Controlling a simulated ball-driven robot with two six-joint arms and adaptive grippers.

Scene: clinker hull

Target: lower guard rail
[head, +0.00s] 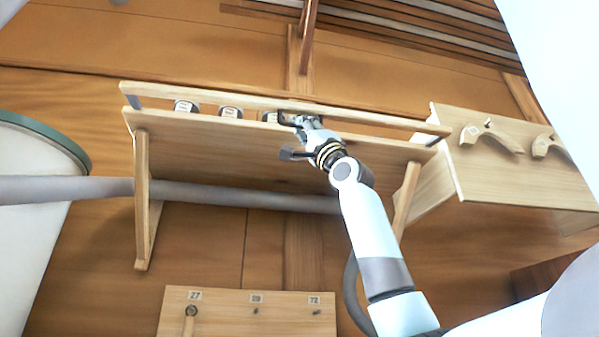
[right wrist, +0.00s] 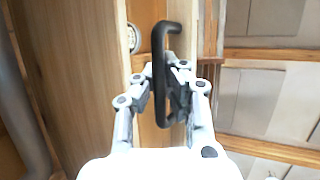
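The guard rail (head: 375,119) is a long pale wooden bar along the front of a wall shelf (head: 215,142). It stands raised above the shelf's front edge, with a gap below it. A black bracket-shaped handle (right wrist: 161,50) sits at its middle. My right gripper (head: 305,122) is at this handle. In the right wrist view my right gripper's fingers (right wrist: 163,88) lie on both sides of the handle's bar and look closed on it. The fingers partly hide the handle. My left gripper is not in view.
Several round-topped jars (head: 230,112) stand on the shelf behind the rail. A wooden box with curved pieces (head: 488,137) is to the right. A grey pipe (head: 245,196) runs below the shelf. A pegboard (head: 235,312) is lower down. A white green-rimmed tub (head: 40,145) stands left.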

